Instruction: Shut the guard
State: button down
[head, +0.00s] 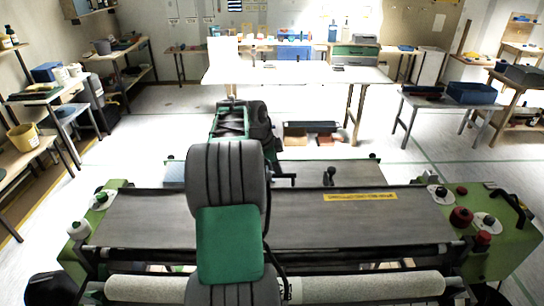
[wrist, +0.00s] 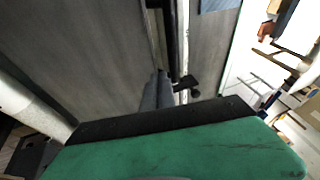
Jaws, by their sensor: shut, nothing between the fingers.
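The pasting machine has green end frames (head: 498,225) and a broad grey panel (head: 300,218) with a yellow label, which may be the guard; I cannot tell how far open it stands. The panel also shows in the wrist view (wrist: 85,55). A black knob-like handle (head: 330,177) stands behind the panel; it appears as a dark knob by a rail in the wrist view (wrist: 188,86). My gripper (wrist: 158,88) is shut and empty, its grey fingertips close to the handle's left; contact cannot be told. In the head view my arm hides part of the panel.
A white paper roll (head: 370,285) lies along the machine's near side. Red and white knobs (head: 461,217) sit on the right end frame. A white table (head: 300,73) stands behind. Floor is open on both sides, with side benches (head: 450,103) beyond.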

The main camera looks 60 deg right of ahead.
aim_at(278, 177)
jog(key=shift+w+d+f+p, duration=0.25)
jog(key=shift+w+d+f, duration=0.05)
jog(key=shift+d+f, duration=0.3)
jog(key=shift+w+d+f+p, duration=0.3)
jog(key=shift+d+f, duration=0.2)
jog(key=shift+f, duration=0.25)
jog(key=f+b, duration=0.2)
jog(key=shift+w+d+f+b, duration=0.15)
jog(key=shift+w+d+b, duration=0.05)
jog(key=shift+d+b, duration=0.15)
jog(key=shift+a, duration=0.15)
